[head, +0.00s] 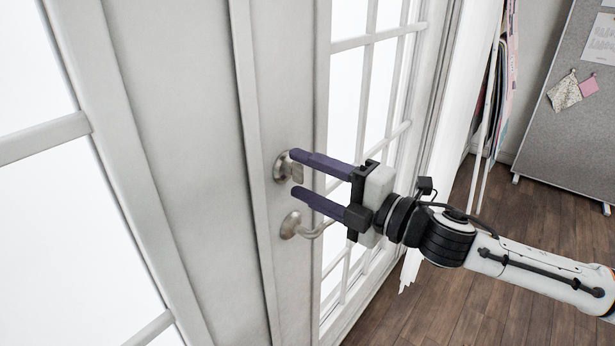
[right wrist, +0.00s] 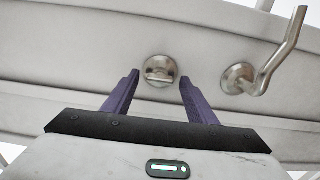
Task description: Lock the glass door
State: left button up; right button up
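The white-framed glass door (head: 336,42) stands in front of me. Its round metal lock (head: 281,168) with a thumb-turn sits above the lever handle (head: 290,225). My right gripper (head: 293,173) is open, with its purple fingers pointing at the lock from the right. In the right wrist view the lock (right wrist: 160,71) lies between and just beyond the two fingertips (right wrist: 158,78), with its turn piece running across the picture. The handle (right wrist: 238,78) is to the right of the fingers there. I see no clear contact with the turn piece. My left gripper is not in view.
The lever handle sits close below the lower finger. A grey pinboard (head: 570,100) with pinned papers stands at the back right, near hanging fabrics or sheets (head: 500,85). The wooden floor (head: 480,290) at the lower right looks clear.

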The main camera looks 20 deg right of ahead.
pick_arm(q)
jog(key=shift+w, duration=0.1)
pick_arm(e)
jog(key=shift+s+d+f, duration=0.1)
jog(key=shift+s+d, duration=0.05)
pick_arm(q)
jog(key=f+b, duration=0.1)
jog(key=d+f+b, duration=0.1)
jog(key=b, duration=0.1)
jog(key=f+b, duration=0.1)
jog(key=b, duration=0.1)
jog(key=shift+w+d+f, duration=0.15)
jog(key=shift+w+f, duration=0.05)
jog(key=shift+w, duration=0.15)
pick_arm(e)
jog(key=v, duration=0.9)
jog(key=shift+s+d, duration=0.2)
jog(key=shift+s, duration=0.1)
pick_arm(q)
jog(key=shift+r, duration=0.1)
